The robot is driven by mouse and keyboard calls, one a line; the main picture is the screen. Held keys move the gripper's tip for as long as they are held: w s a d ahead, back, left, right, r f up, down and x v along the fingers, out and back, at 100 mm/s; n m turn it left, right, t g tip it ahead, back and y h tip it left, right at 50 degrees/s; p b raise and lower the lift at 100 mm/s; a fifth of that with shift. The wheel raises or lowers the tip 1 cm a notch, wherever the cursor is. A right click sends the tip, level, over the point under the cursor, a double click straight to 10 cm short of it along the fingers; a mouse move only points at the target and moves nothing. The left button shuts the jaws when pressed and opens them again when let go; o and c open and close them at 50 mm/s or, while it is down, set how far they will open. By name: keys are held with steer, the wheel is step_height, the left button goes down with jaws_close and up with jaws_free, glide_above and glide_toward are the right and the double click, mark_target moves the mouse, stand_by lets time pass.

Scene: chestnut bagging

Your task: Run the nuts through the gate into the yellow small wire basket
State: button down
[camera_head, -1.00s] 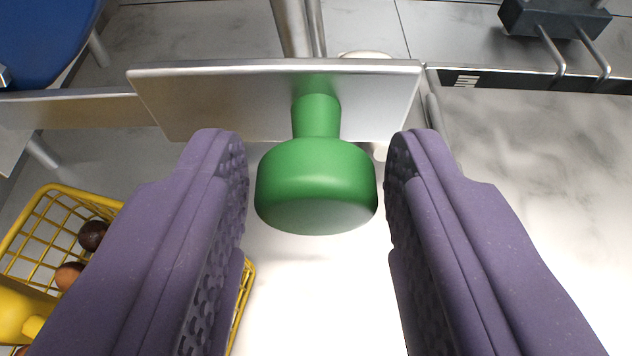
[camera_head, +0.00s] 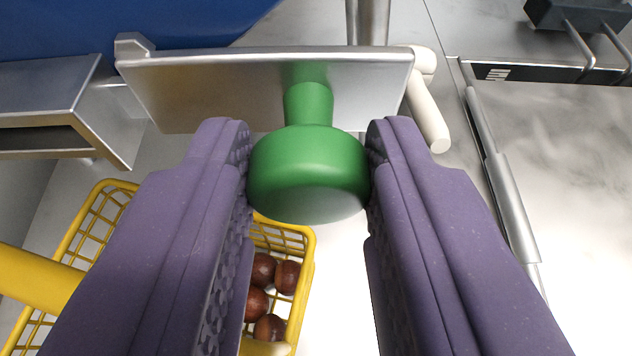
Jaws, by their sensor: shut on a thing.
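My gripper (camera_head: 308,178) has purple padded fingers and is shut on a green knob (camera_head: 308,180), one finger touching each side. The knob stands out from a flat metal gate plate (camera_head: 210,88). Behind the plate on the left is a metal chute (camera_head: 55,100) with a dark open end. The yellow wire basket (camera_head: 306,240) is below, partly hidden by the left finger. Several brown nuts (camera_head: 287,277) lie in it. A yellow handle (camera_head: 40,280) crosses its left side.
A blue hopper-like body (camera_head: 150,20) fills the upper left. A pale rod (camera_head: 428,112) and a metal post (camera_head: 368,20) stand beside the plate. A dark bracket with metal prongs (camera_head: 575,15) is at the upper right. The marbled surface at the right (camera_head: 570,160) is clear.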

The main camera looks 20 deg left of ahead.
steer(key=c, duration=0.8)
jaws_free()
steer(key=shift+s+a, duration=0.1)
steer(key=shift+a, duration=0.2)
steer(key=shift+d, duration=0.1)
steer(key=shift+s+d+r, duration=0.1)
steer(key=shift+s+r, duration=0.1)
steer(key=shift+s, duration=0.1)
steer(key=p+v, duration=0.2)
steer(key=v, duration=0.5)
steer(key=shift+f+p, duration=0.1)
steer(key=shift+p, duration=0.2)
